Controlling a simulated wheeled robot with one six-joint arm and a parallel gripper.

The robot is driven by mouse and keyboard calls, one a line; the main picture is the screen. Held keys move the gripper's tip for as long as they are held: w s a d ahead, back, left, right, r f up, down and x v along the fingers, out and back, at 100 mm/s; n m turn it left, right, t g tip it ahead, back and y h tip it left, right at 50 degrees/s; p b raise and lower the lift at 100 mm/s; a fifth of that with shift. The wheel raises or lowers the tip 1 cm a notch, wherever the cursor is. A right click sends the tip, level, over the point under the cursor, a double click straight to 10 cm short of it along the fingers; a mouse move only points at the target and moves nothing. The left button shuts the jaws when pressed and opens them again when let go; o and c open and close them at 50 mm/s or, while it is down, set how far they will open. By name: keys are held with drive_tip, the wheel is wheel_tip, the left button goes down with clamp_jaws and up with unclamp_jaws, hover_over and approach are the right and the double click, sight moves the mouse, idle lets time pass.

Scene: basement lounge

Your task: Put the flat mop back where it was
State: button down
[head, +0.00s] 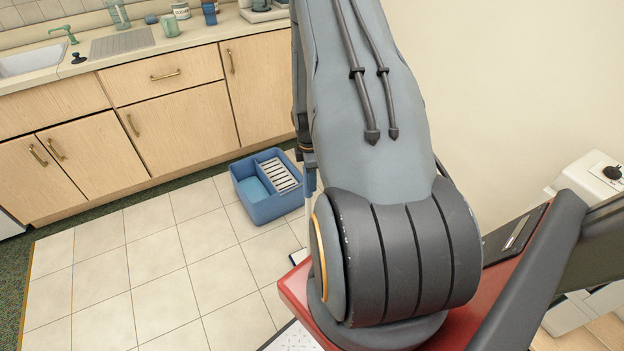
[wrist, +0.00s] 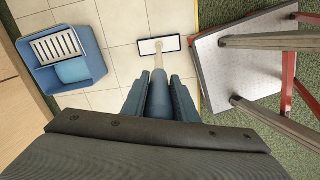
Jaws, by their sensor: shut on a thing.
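My gripper (wrist: 158,82) is shut on the handle of the flat mop (wrist: 160,62) in the wrist view. The handle runs away from the fingers toward the floor. The mop's flat head, white with a dark blue edge, lies over the pale tiles at the handle's far end. I cannot tell whether it touches the floor. In the head view my arm hides the gripper and most of the mop. A blue bucket (head: 248,201) stands on the tiles in front of the cabinets, and in the wrist view (wrist: 41,80) it is left of the mop, apart from it.
The bucket has a white slatted insert (wrist: 54,45). A step with a metal plate (wrist: 225,75) and red frame stands right of the mop, on green carpet (wrist: 220,14). Wooden cabinets (head: 180,125) with a sink counter line the back. The tiles (head: 150,260) left of my arm are clear.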

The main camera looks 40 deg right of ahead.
drive_tip(key=shift+f, duration=0.15)
drive_tip(key=c, duration=1.4)
unclamp_jaws()
drive_tip(key=r+b, duration=0.1)
drive_tip(key=r, duration=0.5)
drive_tip(key=r+b, duration=0.2)
drive_tip(key=r, duration=0.4)
drive_tip(key=shift+w+a+r, duration=0.1)
drive_tip(key=shift+a+r, duration=0.1)
drive_tip(key=a+r+m, duration=0.3)
drive_tip(key=a+r, duration=0.2)
drive_tip(key=a, duration=0.3)
drive_tip(key=a+r+m, duration=0.3)
drive_tip(key=a+r, duration=0.1)
drive_tip(key=a, duration=0.4)
drive_tip(key=s+a+r+m, duration=0.2)
drive_tip(key=s+a+m, duration=0.1)
drive_tip(key=a, duration=0.3)
drive_tip(key=s+a+r+m+t, duration=0.1)
drive_tip(key=s+a+r+m, duration=0.2)
drive_tip(key=s+a, duration=0.3)
drive_tip(key=shift+a+r, duration=0.15)
drive_tip(key=shift+a, duration=0.15)
